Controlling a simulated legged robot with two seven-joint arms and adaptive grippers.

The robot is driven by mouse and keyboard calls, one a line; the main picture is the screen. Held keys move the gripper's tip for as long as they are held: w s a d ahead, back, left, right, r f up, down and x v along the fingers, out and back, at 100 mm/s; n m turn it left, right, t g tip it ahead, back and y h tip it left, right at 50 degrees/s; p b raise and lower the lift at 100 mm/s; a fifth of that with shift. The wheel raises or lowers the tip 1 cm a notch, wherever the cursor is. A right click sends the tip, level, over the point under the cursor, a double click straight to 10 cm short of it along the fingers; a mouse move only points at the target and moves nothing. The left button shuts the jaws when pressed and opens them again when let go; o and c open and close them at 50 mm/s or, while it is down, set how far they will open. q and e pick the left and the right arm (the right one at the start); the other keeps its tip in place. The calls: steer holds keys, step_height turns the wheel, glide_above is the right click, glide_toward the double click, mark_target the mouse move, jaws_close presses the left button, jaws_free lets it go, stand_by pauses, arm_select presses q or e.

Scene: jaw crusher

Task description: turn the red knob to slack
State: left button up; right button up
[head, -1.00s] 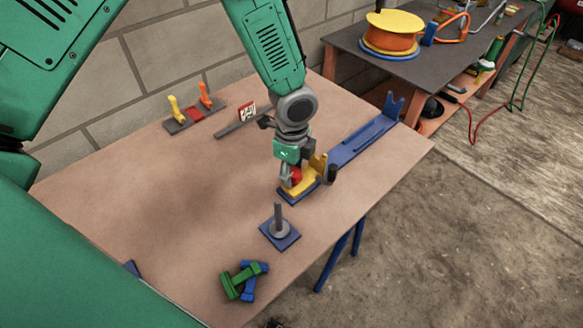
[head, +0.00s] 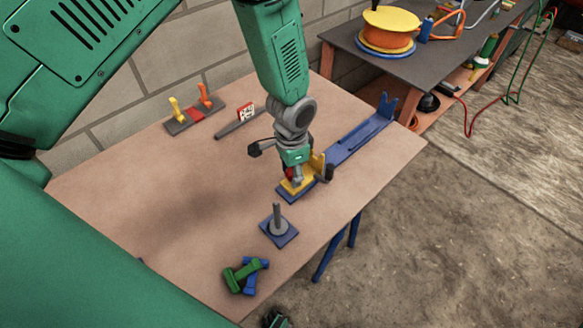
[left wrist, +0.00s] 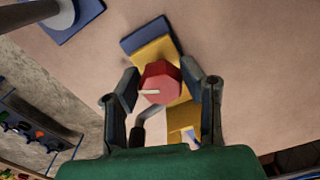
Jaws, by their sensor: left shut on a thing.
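The red knob (head: 289,174) sits on the yellow block (head: 300,186) at the near end of a long blue base (head: 350,142) on the table. In the left wrist view the knob (left wrist: 160,75) is many-sided, with a pale pointer mark toward the left of the picture. My left gripper (head: 291,172) comes down from above and is shut on the knob, one finger on each side. The gripper (left wrist: 160,86) hides part of the knob in the head view. My right gripper does not show clearly in any view.
A grey post on a blue plate (head: 279,240) stands in front of the knob. Green and blue bolt-shaped pieces (head: 245,276) lie nearer. A rack with yellow and orange handles (head: 195,113) and a small red-white sign (head: 246,112) are at the back. The table's left middle is clear.

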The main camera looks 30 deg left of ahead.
arm_select(q)
steer(key=n+p, duration=0.1)
steer(key=n, duration=0.4)
steer(key=shift+r, duration=0.1)
stand_by(0.7)
steer(key=o, duration=1.1)
steer(key=shift+o, duration=0.2)
step_height(320, 180, up, 12)
steer(key=shift+s, duration=0.1)
